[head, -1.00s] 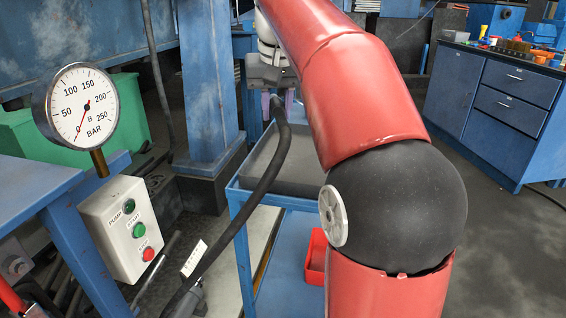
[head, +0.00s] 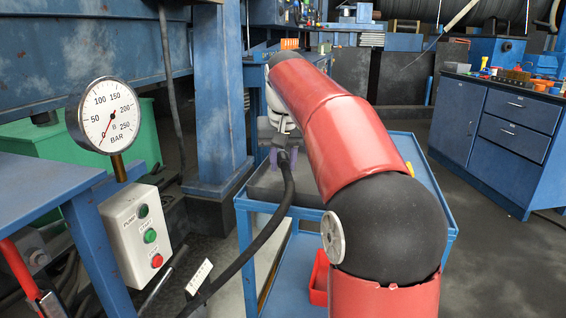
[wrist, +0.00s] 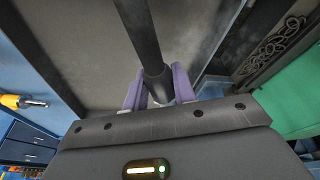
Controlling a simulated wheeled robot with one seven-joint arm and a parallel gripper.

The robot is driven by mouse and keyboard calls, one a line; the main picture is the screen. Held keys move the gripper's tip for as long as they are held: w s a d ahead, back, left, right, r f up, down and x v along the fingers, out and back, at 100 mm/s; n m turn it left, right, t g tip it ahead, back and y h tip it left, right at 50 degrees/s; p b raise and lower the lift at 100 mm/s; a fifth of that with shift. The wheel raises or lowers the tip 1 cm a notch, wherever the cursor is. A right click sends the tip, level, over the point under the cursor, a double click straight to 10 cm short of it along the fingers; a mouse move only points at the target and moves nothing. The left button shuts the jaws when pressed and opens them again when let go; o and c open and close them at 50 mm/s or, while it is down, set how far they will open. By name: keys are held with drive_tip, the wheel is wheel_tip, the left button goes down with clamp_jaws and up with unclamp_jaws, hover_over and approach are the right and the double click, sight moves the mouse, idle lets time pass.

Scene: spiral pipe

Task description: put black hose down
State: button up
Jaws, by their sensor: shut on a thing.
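The black hose (head: 286,200) rises from the lower left of the head view in a curve to my gripper (head: 280,157). My gripper is shut on the hose near its upper end, over or beside the dark top of the blue cart; I cannot tell whether the hose touches it. In the wrist view the hose (wrist: 141,30) runs down between the two purple fingers of my gripper (wrist: 158,92). The hose's tip at the fingers is partly hidden.
The blue cart (head: 307,213) stands ahead, with a red bin (head: 319,280) on its lower shelf. A pressure gauge (head: 108,117) and a white button box (head: 138,232) stand at left. A blue pillar (head: 222,100) is behind. Blue drawers (head: 507,125) stand at right, with open floor before them.

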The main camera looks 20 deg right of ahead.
sight(284, 162)
drive_tip(key=shift+f, duration=0.6)
drive_tip(key=o, duration=1)
drive_tip(key=shift+r, duration=0.4)
drive_tip(key=p+v, duration=0.2)
drive_tip(key=v, duration=0.9)
drive_tip(key=shift+p, duration=0.4)
drive_tip(key=shift+s+a+r, duration=0.15)
drive_tip(key=shift+s+r, duration=0.1)
drive_tip(key=shift+r, duration=0.45)
